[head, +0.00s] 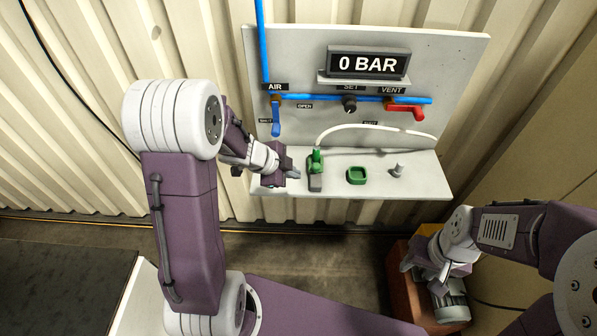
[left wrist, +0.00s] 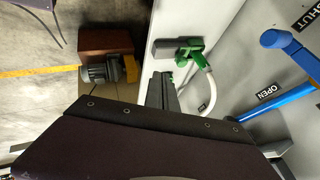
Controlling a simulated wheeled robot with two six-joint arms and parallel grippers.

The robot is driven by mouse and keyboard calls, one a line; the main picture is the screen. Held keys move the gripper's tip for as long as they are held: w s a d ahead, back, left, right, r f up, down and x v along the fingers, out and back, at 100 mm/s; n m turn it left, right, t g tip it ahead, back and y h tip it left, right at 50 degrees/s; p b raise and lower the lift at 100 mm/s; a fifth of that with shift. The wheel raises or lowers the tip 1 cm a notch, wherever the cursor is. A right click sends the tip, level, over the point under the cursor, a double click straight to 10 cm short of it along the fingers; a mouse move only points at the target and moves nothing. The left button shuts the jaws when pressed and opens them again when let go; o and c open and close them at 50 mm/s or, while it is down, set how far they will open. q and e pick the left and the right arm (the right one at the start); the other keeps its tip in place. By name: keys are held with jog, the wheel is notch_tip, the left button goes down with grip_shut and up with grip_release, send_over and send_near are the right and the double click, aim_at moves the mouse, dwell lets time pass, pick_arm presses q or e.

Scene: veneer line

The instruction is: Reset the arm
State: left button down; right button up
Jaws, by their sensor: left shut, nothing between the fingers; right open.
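My left gripper (head: 294,174) is shut and empty, just over the left part of the shelf. Its closed fingers also show in the left wrist view (left wrist: 162,86), near the green hose fitting (left wrist: 190,50) but with no hold on it. In the head view the green fitting (head: 316,160) stands on a dark grey block to the right of the fingertips, with a white hose (head: 370,126) rising from it. My right gripper (head: 424,277) is low at the right, open, in front of the brown box; its fingertips are hard to make out there.
A grey panel (head: 460,60) carries a display (head: 368,63) reading 0 BAR, a blue AIR handle (head: 276,120) pointing down, a black SET knob (head: 349,105) and a red VENT handle (head: 407,111). The shelf (head: 425,187) holds a green square ring (head: 357,175) and a grey peg (head: 398,170).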

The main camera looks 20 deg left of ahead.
pick_arm(q)
jog(key=w+d+r+n+t, duration=0.1)
jog(key=d+r+n+t, duration=0.1)
jog(key=d+r, duration=0.25)
jog(key=s+a+f+n+g+y, duration=0.2)
jog(key=s+n+g, duration=0.1)
jog(key=s+n, duration=0.4)
jog(key=s+a+f+n+g+y, duration=0.1)
jog(key=s+a+f+n+g, duration=0.1)
jog(key=s+n, duration=0.5)
jog(key=s+f+g, duration=0.1)
jog(key=s+g, duration=0.1)
jog(key=s, duration=0.2)
jog(key=shift+f+y, duration=0.3)
jog(key=shift+y, duration=0.1)
jog(key=shift+w, duration=0.1)
